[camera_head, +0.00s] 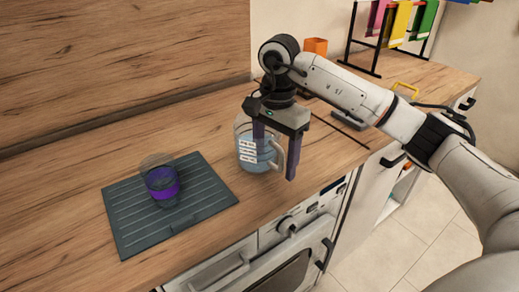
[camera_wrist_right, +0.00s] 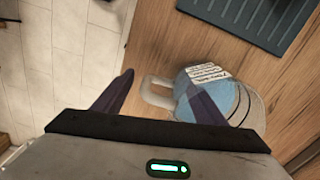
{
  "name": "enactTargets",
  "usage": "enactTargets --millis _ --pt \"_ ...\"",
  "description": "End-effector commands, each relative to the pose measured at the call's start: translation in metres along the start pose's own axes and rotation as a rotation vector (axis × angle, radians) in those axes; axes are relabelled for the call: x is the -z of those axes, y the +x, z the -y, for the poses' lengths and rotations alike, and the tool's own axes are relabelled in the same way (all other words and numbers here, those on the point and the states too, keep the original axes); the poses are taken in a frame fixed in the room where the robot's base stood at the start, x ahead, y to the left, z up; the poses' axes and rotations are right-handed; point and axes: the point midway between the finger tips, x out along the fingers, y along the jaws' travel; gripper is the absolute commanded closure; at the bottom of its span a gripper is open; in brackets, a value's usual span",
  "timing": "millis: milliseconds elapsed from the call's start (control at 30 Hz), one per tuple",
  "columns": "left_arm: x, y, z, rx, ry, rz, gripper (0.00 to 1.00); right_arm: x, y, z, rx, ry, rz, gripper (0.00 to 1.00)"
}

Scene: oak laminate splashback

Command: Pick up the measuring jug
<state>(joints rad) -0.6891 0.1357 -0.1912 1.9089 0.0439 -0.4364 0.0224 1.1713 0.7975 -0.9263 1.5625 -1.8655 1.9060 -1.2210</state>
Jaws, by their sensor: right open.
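The measuring jug (camera_head: 246,152) is clear with blue contents and a white printed label, and stands upright on the wooden counter. Its handle points toward the right in the head view. My right gripper (camera_head: 274,160) is open just above it, fingers pointing down, one finger in front of the jug body and the other beyond the handle. In the right wrist view the jug (camera_wrist_right: 232,92) lies to the right, with its handle (camera_wrist_right: 155,90) between the fingertips of my gripper (camera_wrist_right: 163,92). I cannot tell whether a finger touches the jug. My left gripper is not in view.
A dark ribbed mat (camera_head: 125,226) lies left of the jug, bearing a clear cup with a purple band (camera_head: 162,184). An oven (camera_head: 285,272) is below the counter's front edge. An orange box (camera_head: 315,46) and a rack with coloured cloths (camera_head: 397,24) stand at the back right.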

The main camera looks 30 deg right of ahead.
Motion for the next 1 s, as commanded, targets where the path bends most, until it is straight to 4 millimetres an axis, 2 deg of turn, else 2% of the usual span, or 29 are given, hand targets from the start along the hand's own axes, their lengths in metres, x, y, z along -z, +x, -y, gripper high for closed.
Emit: enactTargets --millis 233,600,1000 --pt "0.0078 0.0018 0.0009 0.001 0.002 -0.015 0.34 0.0003 0.0014 0.0000 0.001 0.000 -0.001 0.37" --pt "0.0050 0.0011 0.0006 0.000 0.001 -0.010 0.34 -0.0001 0.0014 -0.0001 0.000 -0.001 0.000 0.99" --pt "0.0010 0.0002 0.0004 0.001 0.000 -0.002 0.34 0.0000 -0.0004 0.0005 0.003 -0.001 0.000 1.00"
